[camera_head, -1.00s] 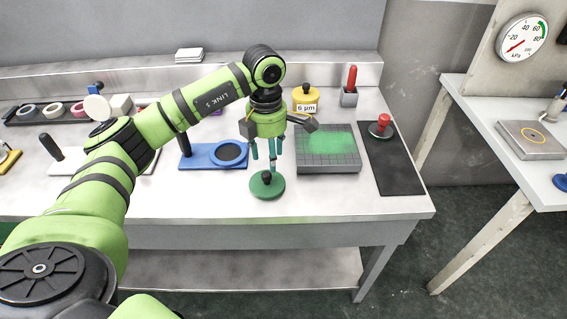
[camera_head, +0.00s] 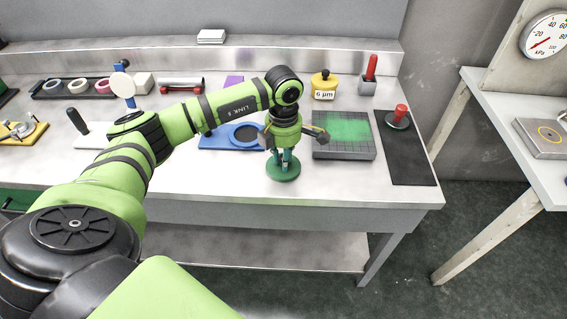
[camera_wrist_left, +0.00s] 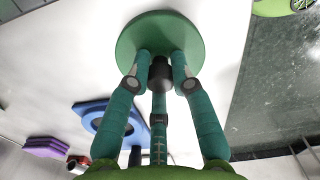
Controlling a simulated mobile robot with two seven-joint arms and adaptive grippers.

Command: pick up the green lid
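The green lid (camera_head: 283,172) is a round dark green disc with a black knob, lying flat on the bench near its front edge. In the left wrist view the lid (camera_wrist_left: 190,35) fills the top middle, with the knob (camera_wrist_left: 160,74) standing up from it. My left gripper (camera_head: 284,161) points down over the lid. Its teal fingers (camera_wrist_left: 160,80) are around the knob, tips close to it. Whether they press on it I cannot tell. The knob is hidden by the fingers in the head view. My right gripper is not in view.
A grey gridded plate (camera_head: 343,150) with a green patch is right of the lid, then a black mat (camera_head: 410,165) with a red-handled piece (camera_head: 398,116). A blue board (camera_head: 215,138) with a dark round recess lies behind left. Bare bench lies left of the lid.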

